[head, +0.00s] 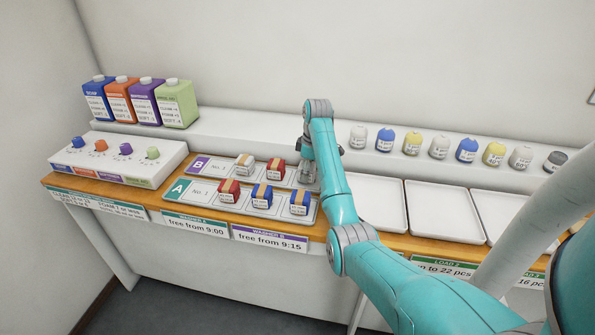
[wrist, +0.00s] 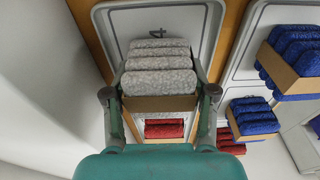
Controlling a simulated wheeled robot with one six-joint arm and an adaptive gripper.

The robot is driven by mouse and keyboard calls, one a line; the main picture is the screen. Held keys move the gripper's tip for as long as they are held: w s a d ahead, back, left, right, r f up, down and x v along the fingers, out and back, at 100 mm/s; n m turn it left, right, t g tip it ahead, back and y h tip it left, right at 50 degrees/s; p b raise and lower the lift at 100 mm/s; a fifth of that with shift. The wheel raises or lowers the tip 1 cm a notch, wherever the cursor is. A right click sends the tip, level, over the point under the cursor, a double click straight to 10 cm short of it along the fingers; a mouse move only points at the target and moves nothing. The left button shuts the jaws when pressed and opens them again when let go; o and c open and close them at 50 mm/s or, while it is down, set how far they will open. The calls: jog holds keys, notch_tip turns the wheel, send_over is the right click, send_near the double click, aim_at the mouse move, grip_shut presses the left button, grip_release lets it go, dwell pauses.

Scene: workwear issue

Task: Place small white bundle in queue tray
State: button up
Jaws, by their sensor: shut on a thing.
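My gripper (wrist: 159,92) is shut on a greyish-white speckled bundle (wrist: 160,62) of several folded pieces with a brown band. In the head view my gripper (head: 308,182) is over the right end of the queue tray row B (head: 216,164); the held bundle is mostly hidden there. In the wrist view the bundle lies over the tray (wrist: 103,30), near a printed 4. I cannot tell whether it touches the tray. A red bundle (head: 276,169) and another white bundle (head: 244,164) stand to its left in row B.
Row A in front holds a red bundle (head: 229,190) and two blue bundles (head: 262,196) (head: 299,203), close to my gripper. Empty white trays (head: 446,210) lie to the right. A raised ledge behind carries several small bottles (head: 386,140). Jugs (head: 146,103) stand at the back left.

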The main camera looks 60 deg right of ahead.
jog(key=shift+f, duration=0.35)
jog(key=o, duration=1.2)
jog(key=shift+f, duration=0.15)
